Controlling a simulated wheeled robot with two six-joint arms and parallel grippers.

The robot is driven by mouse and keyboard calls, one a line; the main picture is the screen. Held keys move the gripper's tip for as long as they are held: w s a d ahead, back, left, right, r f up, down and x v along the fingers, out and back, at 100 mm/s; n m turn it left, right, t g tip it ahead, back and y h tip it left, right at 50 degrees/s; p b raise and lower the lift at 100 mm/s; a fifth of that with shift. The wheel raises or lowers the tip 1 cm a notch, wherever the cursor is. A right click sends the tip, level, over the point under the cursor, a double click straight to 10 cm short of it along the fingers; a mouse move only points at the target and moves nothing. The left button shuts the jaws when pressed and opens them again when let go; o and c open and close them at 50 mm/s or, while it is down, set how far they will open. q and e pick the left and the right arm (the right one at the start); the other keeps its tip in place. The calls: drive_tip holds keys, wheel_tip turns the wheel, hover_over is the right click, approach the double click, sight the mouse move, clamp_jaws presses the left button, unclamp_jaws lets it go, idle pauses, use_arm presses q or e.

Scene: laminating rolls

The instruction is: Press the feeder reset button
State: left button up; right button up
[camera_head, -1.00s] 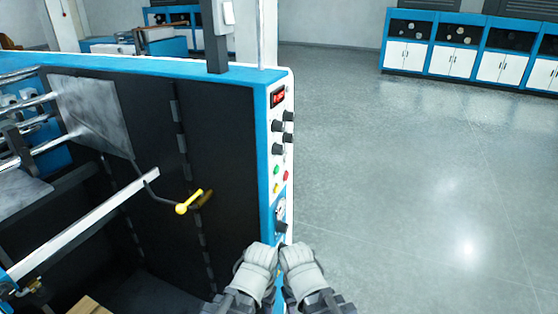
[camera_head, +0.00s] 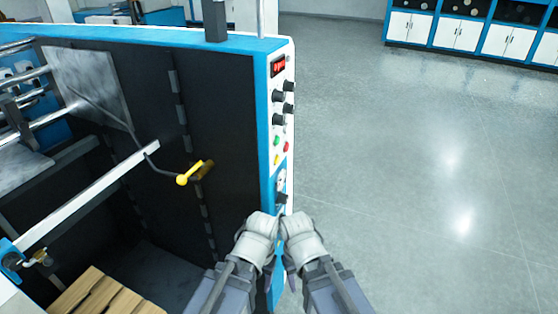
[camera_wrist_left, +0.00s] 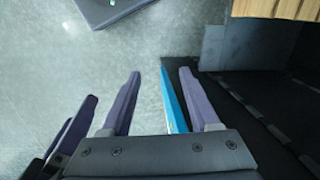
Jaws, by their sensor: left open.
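The control panel (camera_head: 278,150) is on the narrow white and blue end of the machine. It carries a green button (camera_head: 276,141), a red button (camera_head: 285,147) and a yellow button (camera_head: 276,160). I cannot read which one is the feeder reset. My left gripper (camera_head: 256,238) is in front of the lower panel, below these buttons. In the left wrist view it (camera_wrist_left: 160,78) is open and empty, with the machine's blue edge (camera_wrist_left: 173,105) showing between its fingers. My right gripper (camera_head: 302,240) is close beside it, right of the panel; its jaws are not clear.
Several black knobs (camera_head: 278,97) and a red display (camera_head: 278,66) are above the buttons. A yellow-handled lever (camera_head: 190,176) sticks out at the machine's open front. Wooden slats (camera_head: 100,295) lie low inside. The floor (camera_head: 410,170) to the right is clear.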

use_arm(q)
clamp_jaws()
idle(1.4)
